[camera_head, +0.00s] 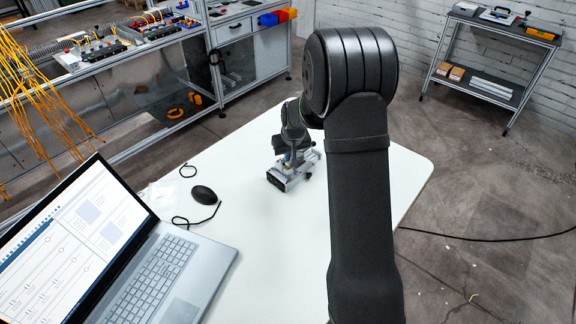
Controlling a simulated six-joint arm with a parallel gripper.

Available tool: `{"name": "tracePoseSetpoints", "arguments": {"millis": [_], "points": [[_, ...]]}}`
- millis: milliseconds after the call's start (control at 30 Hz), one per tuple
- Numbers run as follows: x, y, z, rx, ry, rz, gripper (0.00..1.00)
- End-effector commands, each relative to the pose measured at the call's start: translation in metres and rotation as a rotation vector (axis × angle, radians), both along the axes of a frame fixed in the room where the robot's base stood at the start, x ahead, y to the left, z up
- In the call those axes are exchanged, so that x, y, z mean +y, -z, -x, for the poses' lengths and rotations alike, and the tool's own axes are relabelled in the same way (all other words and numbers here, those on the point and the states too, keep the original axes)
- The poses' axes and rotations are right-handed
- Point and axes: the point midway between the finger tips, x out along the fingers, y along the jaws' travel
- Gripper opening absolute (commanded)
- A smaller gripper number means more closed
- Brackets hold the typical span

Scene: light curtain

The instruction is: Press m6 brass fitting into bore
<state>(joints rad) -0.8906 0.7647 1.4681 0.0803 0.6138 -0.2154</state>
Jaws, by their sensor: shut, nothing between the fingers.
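A small silver metal fixture (283,183) stands on the white table (245,250), left of my arm in the head view. It has a dark front face and small metal parts at its right side. My gripper (293,160) is at the top of this fixture, pointing down, and looks shut with nothing held. The view is too small to tell whether it touches the fixture. I cannot make out the brass fitting or the bore; the gripper and my arm cover part of that area.
An open laptop (165,280) fills the table's left front, with a black mouse (204,195) and cable beside it. A workbench (110,50) with wired equipment stands at the back left. A metal cart (490,62) stands at the back right. The table surface around the fixture is mostly clear.

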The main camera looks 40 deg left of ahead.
Motion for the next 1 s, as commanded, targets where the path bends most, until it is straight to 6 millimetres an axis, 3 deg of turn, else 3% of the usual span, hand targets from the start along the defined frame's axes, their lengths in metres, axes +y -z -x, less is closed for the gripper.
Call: {"name": "tracePoseSetpoints", "arguments": {"millis": [1000], "points": [[-0.001, 0.014, 0.000, 0.001, 0.000, 0.002, 0.00]]}}
